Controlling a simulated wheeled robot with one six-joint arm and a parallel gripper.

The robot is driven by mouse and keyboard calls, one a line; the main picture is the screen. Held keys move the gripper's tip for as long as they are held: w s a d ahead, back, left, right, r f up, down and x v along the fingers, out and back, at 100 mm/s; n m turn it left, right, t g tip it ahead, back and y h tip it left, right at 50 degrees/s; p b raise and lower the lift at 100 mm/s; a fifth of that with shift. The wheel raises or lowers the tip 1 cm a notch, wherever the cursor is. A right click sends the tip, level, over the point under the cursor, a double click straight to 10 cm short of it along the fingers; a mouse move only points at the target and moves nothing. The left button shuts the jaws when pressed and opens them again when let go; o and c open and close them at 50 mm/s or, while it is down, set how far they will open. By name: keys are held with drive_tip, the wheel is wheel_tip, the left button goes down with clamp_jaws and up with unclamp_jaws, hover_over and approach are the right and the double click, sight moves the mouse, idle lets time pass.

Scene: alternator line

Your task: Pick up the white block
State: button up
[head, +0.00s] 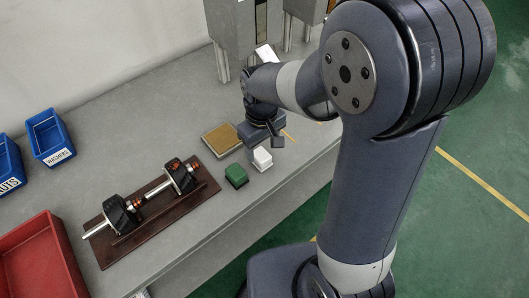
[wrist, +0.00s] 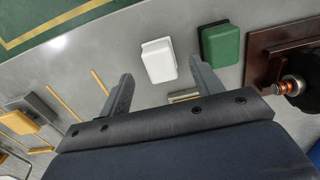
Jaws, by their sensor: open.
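The white block (head: 262,159) sits on the grey bench near its front edge, just right of a green block (head: 236,176). In the wrist view the white block (wrist: 158,60) lies ahead of the fingers, between their lines and apart from both. My gripper (head: 263,139) is just behind and above the white block in the head view. In the wrist view my gripper (wrist: 160,90) shows two spread fingers with nothing held between them. The green block (wrist: 219,44) stands close beside the white block there.
A tan-topped pad (head: 222,139) lies behind the blocks. A brown board (head: 150,215) with a shaft assembly lies to the left. Blue bins (head: 50,137) and a red tray (head: 42,262) are farther left. Grey machine housings (head: 232,30) stand at the back.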

sight(261, 154)
drive_tip(key=shift+w+a+f+p, duration=0.1)
drive_tip(key=shift+w+f+p, duration=0.15)
drive_tip(key=shift+f, duration=1.1)
drive_tip(key=shift+w+f+p, duration=0.15)
drive_tip(key=shift+f+p, duration=0.1)
drive_tip(key=shift+f, duration=1.1)
drive_tip(key=c, duration=1.1)
